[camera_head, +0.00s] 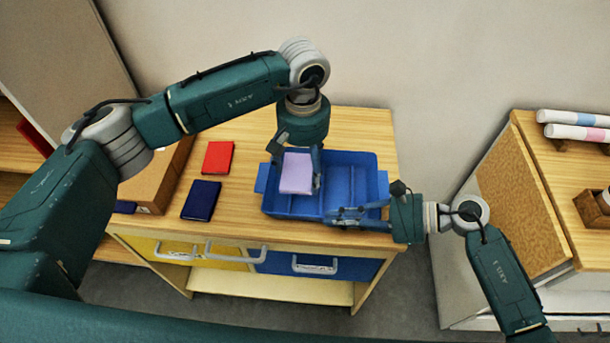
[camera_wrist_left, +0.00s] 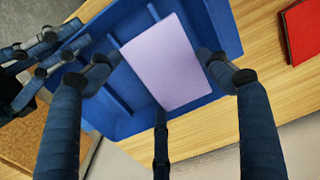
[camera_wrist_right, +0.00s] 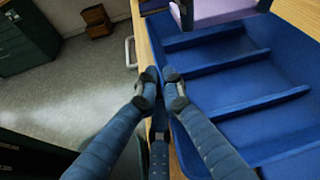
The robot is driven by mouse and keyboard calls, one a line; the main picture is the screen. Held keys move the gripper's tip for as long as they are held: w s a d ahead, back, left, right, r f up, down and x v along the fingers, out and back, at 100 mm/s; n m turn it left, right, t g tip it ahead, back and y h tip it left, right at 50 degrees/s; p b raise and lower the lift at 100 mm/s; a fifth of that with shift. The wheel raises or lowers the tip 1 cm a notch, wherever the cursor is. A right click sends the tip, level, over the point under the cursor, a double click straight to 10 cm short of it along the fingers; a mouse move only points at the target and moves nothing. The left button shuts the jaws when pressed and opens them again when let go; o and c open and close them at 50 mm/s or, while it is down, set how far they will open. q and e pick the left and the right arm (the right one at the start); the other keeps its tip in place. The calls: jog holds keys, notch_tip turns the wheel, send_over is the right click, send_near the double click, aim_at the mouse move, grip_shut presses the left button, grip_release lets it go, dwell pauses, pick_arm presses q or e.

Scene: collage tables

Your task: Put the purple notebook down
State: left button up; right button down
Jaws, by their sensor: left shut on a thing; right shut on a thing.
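The purple notebook (camera_head: 296,173) is light lilac and is held by my left gripper (camera_head: 298,168), which is shut on it. It hangs over the left part of the blue tray (camera_head: 367,165). In the left wrist view the notebook (camera_wrist_left: 168,62) lies between the two fingers, with tray visible around it. In the right wrist view the notebook's lower part (camera_wrist_right: 222,8) shows above the divided tray (camera_wrist_right: 285,37). My right gripper (camera_head: 340,215) is shut on the tray's front wall near its right side; its fingertips (camera_wrist_right: 160,78) meet at the rim.
A red notebook (camera_head: 217,158) and a dark blue notebook (camera_head: 201,199) lie on the wooden tabletop (camera_head: 238,190) left of the tray. A cardboard box (camera_head: 156,182) stands further left. Drawers with handles (camera_head: 315,266) are below. A second table (camera_head: 555,190) stands at right.

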aim_at(304, 172)
pick_arm(q)
jog(key=shift+f, duration=1.75)
jog(key=shift+f, duration=0.2)
jog(key=shift+f, duration=0.3)
jog(key=o, duration=1.2)
jog(key=shift+r, duration=0.1)
notch_tip(304, 172, up, 13)
jog(key=shift+f, duration=0.1)
